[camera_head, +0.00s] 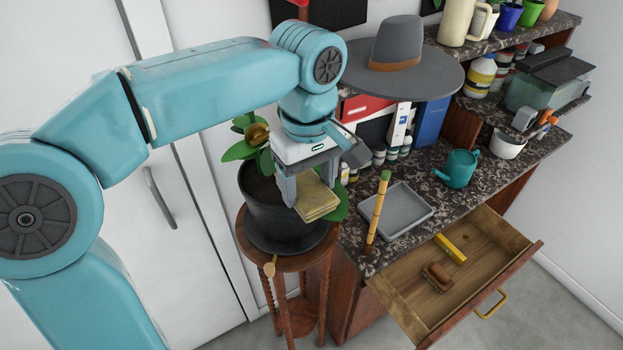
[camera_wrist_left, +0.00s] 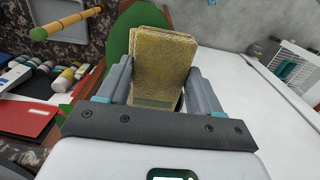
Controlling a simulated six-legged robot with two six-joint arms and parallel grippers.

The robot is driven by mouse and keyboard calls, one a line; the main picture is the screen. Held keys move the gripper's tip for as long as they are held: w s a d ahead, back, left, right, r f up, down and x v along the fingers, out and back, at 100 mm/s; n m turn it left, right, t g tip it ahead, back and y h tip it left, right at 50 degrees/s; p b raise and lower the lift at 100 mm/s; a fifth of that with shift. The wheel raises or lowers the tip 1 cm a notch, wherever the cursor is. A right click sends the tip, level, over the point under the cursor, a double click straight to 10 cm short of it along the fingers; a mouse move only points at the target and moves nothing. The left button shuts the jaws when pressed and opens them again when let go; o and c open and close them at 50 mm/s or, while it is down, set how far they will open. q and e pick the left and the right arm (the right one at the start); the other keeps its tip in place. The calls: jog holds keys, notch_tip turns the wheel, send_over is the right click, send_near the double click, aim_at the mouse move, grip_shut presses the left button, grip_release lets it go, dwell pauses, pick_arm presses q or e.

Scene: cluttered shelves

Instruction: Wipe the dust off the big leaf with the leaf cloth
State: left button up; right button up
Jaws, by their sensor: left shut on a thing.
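My left gripper (camera_head: 308,192) is shut on the leaf cloth (camera_head: 318,201), a folded yellowish cloth. The cloth also shows between the fingers in the left wrist view (camera_wrist_left: 163,62). A potted plant with green leaves stands in a black pot (camera_head: 270,215) on a round wooden stand. The big leaf (camera_head: 341,200) shows partly at the right of the cloth; the rest is hidden behind the gripper and cloth. In the left wrist view the leaf (camera_wrist_left: 120,45) lies behind the cloth. I cannot tell whether cloth and leaf touch. My right gripper is not in view.
A wooden stand (camera_head: 287,262) holds the pot beside the dark stone counter. A bamboo pole (camera_head: 376,212) stands upright close to the gripper's right. A grey tray (camera_head: 398,210) and a teal watering can (camera_head: 458,168) are on the counter. An open drawer (camera_head: 490,262) juts out in front.

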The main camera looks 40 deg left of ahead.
pick_arm(q)
notch_tip(320, 180, up, 2)
jog(key=shift+r+p, duration=0.15)
jog(key=shift+p, duration=0.55)
notch_tip(320, 180, up, 3)
jog(key=shift+r, duration=0.1)
jog(key=shift+s+r, duration=0.1)
jog(key=shift+r, duration=0.7)
